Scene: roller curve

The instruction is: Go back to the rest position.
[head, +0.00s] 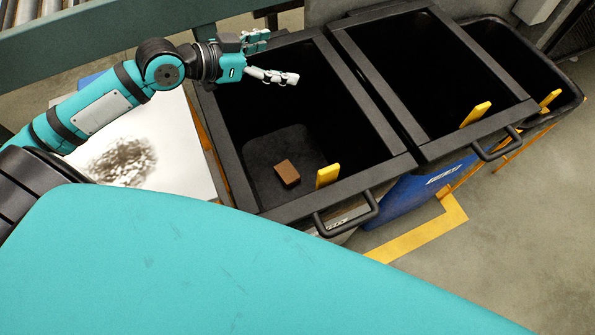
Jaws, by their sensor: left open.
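My left gripper (273,57) is open and empty, reaching in from the left over the back part of the nearest black bin. A small brown box (287,173) lies on the floor of that bin, well below and apart from the gripper. My right gripper is not in the head view.
The nearest black bin (225,148) has a handle and a yellow tab (327,176). A second bin (372,76) and a third bin (573,88) stand to its right. A white stained panel (190,160) lies under my left arm. A roller conveyor (14,14) runs behind.

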